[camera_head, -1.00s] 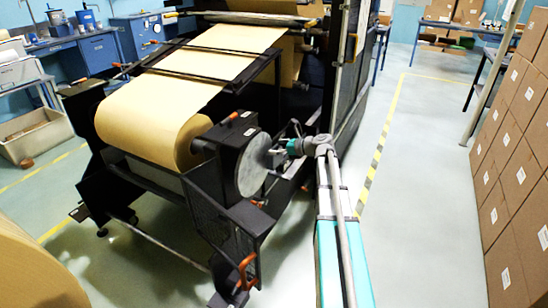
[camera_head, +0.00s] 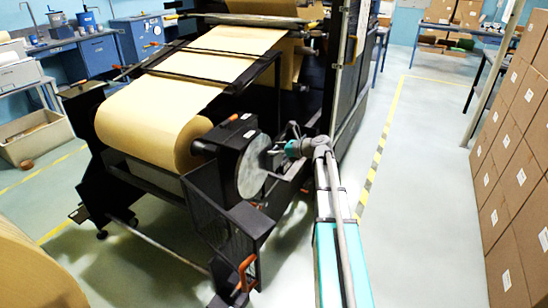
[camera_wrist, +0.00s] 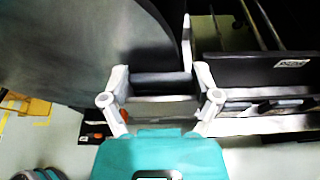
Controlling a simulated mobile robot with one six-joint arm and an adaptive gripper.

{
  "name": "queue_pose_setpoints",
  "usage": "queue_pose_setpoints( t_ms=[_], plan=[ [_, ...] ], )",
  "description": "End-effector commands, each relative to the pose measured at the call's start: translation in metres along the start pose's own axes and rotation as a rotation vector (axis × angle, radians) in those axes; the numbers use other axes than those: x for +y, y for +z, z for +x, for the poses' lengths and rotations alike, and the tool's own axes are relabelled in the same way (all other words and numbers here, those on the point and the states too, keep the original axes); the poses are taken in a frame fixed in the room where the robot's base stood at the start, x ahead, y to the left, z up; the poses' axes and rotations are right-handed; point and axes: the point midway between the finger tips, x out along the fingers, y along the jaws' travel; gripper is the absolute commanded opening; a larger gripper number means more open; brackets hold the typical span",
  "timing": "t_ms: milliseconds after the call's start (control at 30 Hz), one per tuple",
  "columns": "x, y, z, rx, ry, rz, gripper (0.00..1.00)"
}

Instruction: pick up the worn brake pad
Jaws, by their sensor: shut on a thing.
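The worn brake pad (camera_wrist: 160,79) shows in the wrist view as a dark block between the two pale fingers of my gripper (camera_wrist: 161,78). The fingers are shut on its two ends. The big grey brake disc (camera_wrist: 75,45) is just left of the pad; I cannot tell whether they touch. In the head view my gripper (camera_head: 274,151) is at the right face of the disc (camera_head: 253,165), and the pad is too small to make out there.
A black unwind stand (camera_head: 235,215) carries the kraft roll (camera_head: 150,120) left of my arm. Stacked cartons (camera_head: 515,170) line the right side. The floor (camera_head: 425,190) between them is clear. In the wrist view a dark machine beam (camera_wrist: 255,68) lies close right of the fingers.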

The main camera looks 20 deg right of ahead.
Motion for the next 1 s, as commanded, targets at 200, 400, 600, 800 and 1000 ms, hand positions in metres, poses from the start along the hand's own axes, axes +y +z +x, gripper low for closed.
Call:
queue_pose_setpoints(
  t_ms=[200, 400, 600, 800, 1000],
  plan=[
    [0.0, 0.0, 0.0, 0.0, 0.0, 0.0, 0.28],
    [0.0, 0.002, 0.0, 0.0, 0.0, 0.0, 0.28],
    [0.0, 0.009, -0.002, 0.0, 0.0, 0.0, 0.28],
    [0.0, 0.023, -0.007, 0.0, 0.0, 0.0, 0.28],
    [0.0, 0.043, -0.013, 0.0, 0.001, 0.0, 0.28]
  ],
)
